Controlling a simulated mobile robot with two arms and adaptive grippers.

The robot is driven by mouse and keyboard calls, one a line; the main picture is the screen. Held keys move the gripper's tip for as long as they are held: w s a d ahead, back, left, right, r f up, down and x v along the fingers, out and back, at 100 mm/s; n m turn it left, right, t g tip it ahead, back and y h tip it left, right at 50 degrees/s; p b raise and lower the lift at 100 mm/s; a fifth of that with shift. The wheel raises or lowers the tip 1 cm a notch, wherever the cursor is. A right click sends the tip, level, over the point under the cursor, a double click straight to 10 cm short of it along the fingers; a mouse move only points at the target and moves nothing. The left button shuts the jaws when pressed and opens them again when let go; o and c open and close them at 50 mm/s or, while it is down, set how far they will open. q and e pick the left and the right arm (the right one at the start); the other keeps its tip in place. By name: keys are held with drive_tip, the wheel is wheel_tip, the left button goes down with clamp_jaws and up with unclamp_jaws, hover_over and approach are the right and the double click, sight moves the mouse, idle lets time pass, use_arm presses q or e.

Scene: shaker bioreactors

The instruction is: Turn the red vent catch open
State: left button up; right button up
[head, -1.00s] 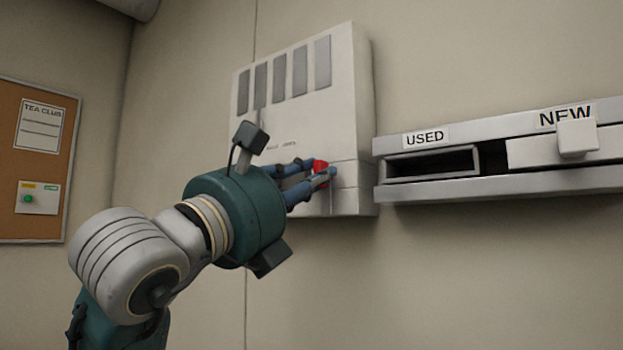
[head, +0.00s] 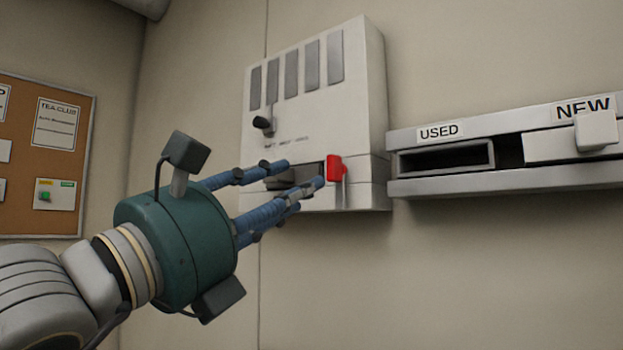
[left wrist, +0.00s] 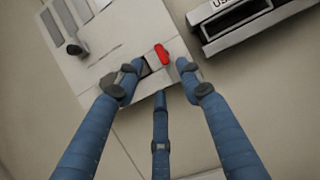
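The red vent catch (head: 335,168) is on the lower front of a white wall unit (head: 330,110), at the right end of a dark recess (head: 290,180). It looks upright in the head view. It also shows in the left wrist view (left wrist: 162,54), just beyond the fingertips. My left gripper (head: 303,173) has three blue fingers, spread apart and empty. They point at the lower front of the unit, to the left of the catch in the head view. I cannot tell whether a fingertip touches the catch. My right gripper is not in view.
A black knob (head: 263,125) sticks out of the unit's left side, below several grey slots. To the right, a wall rack (head: 450,188) has an open slot labelled USED (head: 440,131) and a white block labelled NEW (head: 583,108). A cork board (head: 60,95) hangs at left.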

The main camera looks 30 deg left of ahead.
use_arm(q)
drive_tip(key=shift+v, duration=1.6)
drive_tip(key=shift+f, duration=0.1)
